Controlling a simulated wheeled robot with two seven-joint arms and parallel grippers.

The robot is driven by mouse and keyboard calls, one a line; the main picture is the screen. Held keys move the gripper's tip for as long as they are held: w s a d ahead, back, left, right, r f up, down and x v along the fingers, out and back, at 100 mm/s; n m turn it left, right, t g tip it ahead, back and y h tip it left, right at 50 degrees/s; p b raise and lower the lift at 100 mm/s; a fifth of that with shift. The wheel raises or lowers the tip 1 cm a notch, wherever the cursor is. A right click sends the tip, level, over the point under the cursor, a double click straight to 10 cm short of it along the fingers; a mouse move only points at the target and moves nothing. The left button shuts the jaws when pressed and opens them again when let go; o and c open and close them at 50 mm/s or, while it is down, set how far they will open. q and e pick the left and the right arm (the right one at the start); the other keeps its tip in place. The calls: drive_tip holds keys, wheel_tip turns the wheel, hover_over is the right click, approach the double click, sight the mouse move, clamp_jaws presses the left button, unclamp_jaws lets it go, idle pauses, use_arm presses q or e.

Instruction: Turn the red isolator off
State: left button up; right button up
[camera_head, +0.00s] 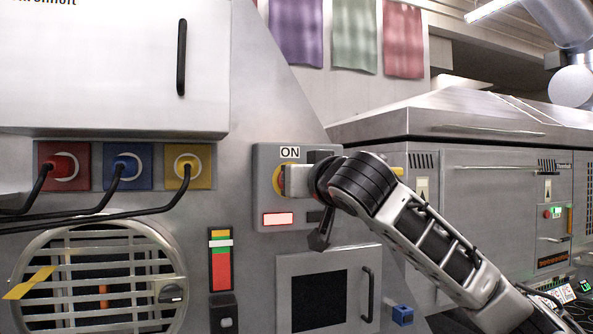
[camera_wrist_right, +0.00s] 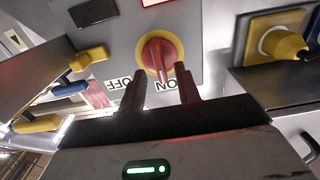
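The red isolator (camera_wrist_right: 160,52) is a red rotary knob on a yellow disc, set in a grey panel. In the right wrist view, which is upside down, its bar lines up with the ON label (camera_wrist_right: 168,85); the OFF label (camera_wrist_right: 124,84) is beside it. In the head view only the edge of its yellow disc (camera_head: 276,180) and a little red show. My right gripper (camera_head: 288,180) is at the knob and hides most of it. In the wrist view the right gripper (camera_wrist_right: 160,78) has its fingers apart, one to each side of the knob; contact cannot be told.
A red lamp (camera_head: 278,219) is lit below the knob. Red, blue and yellow plugs (camera_head: 186,166) with black cables are to the left. A large metal machine (camera_head: 460,190) stands at right.

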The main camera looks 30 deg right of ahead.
drive_tip(key=x, duration=0.2)
drive_tip(key=shift+w, duration=0.35)
clamp_jaws()
